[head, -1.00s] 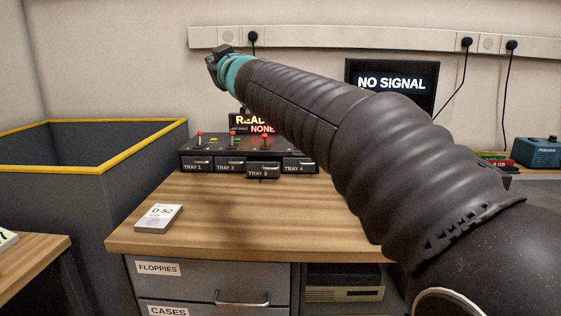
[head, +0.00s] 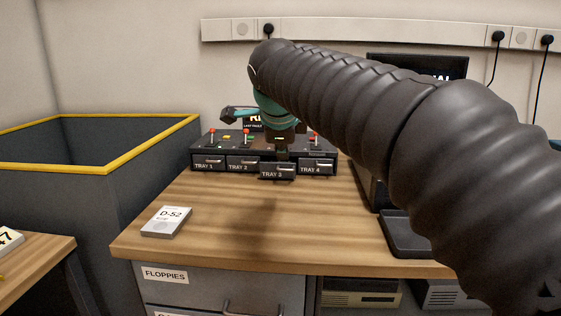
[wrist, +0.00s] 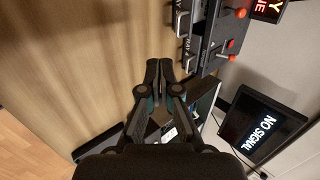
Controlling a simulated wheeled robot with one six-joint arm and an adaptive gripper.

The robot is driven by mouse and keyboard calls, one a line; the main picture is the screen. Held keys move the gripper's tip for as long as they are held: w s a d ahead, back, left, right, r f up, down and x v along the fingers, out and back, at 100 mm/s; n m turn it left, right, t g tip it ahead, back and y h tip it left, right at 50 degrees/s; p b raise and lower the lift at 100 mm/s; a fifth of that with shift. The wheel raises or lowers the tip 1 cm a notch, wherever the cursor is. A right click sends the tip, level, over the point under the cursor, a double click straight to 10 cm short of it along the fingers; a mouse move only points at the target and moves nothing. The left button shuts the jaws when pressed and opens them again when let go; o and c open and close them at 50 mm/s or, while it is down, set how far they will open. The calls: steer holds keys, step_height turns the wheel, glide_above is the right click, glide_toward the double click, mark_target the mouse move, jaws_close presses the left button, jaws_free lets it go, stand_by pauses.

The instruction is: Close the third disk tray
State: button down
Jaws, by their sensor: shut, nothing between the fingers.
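The disk unit (head: 205,147) is a dark box at the back of the wooden desk, with labelled trays along its front. The third disk tray, TRAY 3 (head: 278,172), sticks out further than TRAY 1, TRAY 2 and TRAY 4 beside it. My gripper (head: 281,152) points down above TRAY 3 in the head view; I cannot tell whether it touches. In the wrist view my gripper (wrist: 160,66) is shut and empty, its fingertips over the desk near the unit's front. TRAY 4 (wrist: 187,50) shows there beside the fingers. The readout behind is partly hidden by my arm.
A white D-52 disk (head: 167,221) lies at the desk's front left. A grey bin (head: 150,150) with a yellow rim stands left of the desk. A monitor (wrist: 262,125) reading NO SIGNAL stands to the unit's right. The desk (head: 235,220) before the trays is clear.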

steer(key=x, duration=1)
steer(key=shift+w+a+f+p, duration=0.1)
steer(key=shift+w+p, duration=0.35)
steer(key=shift+w, duration=0.75)
steer(key=shift+w+f, duration=0.15)
steer(key=shift+w, duration=0.5)
